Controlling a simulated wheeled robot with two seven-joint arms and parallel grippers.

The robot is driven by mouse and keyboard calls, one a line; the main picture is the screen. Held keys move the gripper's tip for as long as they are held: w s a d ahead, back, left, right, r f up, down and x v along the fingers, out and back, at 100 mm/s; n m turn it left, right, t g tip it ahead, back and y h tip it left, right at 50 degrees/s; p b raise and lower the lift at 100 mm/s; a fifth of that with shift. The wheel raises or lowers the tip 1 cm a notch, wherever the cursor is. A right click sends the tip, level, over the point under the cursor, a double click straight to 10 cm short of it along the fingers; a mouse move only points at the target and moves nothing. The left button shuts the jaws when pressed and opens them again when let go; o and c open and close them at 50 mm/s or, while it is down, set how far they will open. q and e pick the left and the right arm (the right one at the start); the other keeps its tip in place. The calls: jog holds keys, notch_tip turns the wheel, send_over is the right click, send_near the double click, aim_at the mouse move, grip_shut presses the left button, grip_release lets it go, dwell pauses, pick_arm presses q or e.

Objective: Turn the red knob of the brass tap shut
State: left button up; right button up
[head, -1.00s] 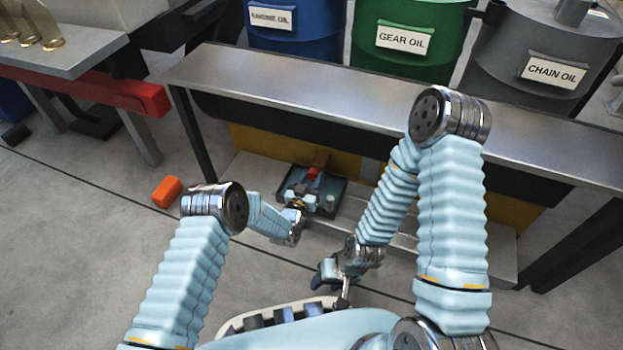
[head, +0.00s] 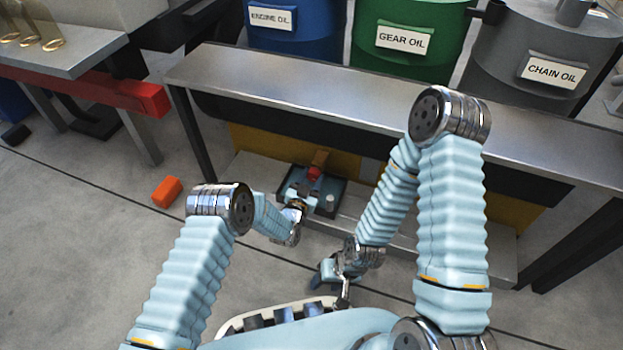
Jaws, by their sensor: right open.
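The brass tap (head: 320,157) sits low under the steel bench, above a dark tray. Its red knob (head: 314,172) shows just beyond my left gripper. My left gripper (head: 305,187) is at the tray, close in front of the knob. Its fingers are small and partly hide the knob's near side, so I cannot tell whether they touch it or how wide they stand. My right gripper (head: 327,273) is open and empty, low in front of the bench near my base, well away from the tap.
The dark tray (head: 335,187) rests on the low ledge and holds a small pale cylinder (head: 330,202). The steel bench top (head: 300,95) overhangs the tap. Blue, green and grey drums stand behind. An orange block (head: 167,191) lies on the floor at left.

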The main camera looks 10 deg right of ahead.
pick_arm(q)
jog(key=o, duration=0.5)
jog(key=shift+c, duration=0.2)
jog(key=p+v, duration=0.3)
jog(key=v, duration=1.1)
